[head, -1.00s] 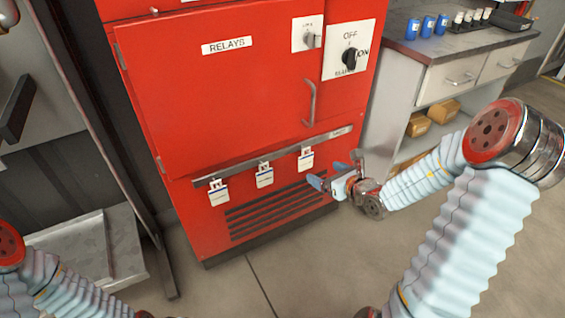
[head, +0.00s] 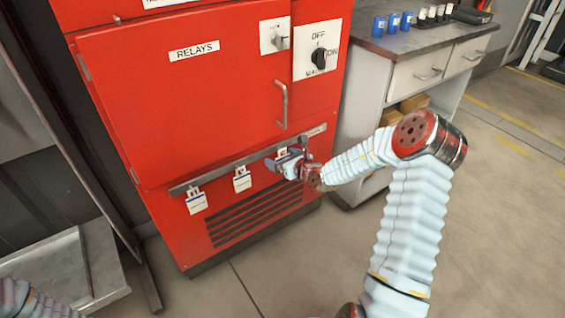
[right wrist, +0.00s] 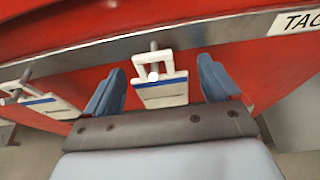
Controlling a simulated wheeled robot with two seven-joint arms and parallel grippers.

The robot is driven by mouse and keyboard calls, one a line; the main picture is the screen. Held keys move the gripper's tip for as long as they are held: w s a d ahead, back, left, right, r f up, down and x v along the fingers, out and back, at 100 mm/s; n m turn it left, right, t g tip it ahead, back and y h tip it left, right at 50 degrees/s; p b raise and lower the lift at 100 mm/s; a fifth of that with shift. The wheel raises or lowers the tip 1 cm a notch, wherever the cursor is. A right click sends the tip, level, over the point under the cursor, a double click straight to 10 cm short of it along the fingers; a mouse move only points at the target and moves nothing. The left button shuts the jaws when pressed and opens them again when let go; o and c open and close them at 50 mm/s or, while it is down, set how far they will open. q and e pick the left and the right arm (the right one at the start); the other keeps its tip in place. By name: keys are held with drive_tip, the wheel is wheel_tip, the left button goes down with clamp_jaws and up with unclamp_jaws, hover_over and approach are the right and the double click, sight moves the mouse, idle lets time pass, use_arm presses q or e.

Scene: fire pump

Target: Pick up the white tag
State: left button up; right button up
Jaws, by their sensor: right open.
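Several white tags hang from pegs on a grey rail (head: 225,170) across the front of the red cabinet. The left tag (head: 197,203) and the middle tag (head: 242,181) show clearly in the head view. The right tag is mostly hidden there behind my right gripper (head: 288,166). In the right wrist view this white tag (right wrist: 162,92), with a blue stripe, hangs on its peg between the two blue fingers of my open right gripper (right wrist: 165,88). The fingers stand apart from it on both sides. The left gripper is out of view; only a piece of my left arm shows.
The red cabinet (head: 190,110) has a "RELAYS" door with a handle (head: 281,105) and a rotary switch (head: 318,58) above the rail. A metal ledge (head: 70,265) is at the lower left.

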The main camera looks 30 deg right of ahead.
drive_tip(key=shift+w, duration=0.1)
drive_tip(key=shift+c, duration=0.3)
drive_tip(key=c, duration=1.2)
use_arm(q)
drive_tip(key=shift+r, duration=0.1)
use_arm(e)
drive_tip(key=shift+c, duration=0.2)
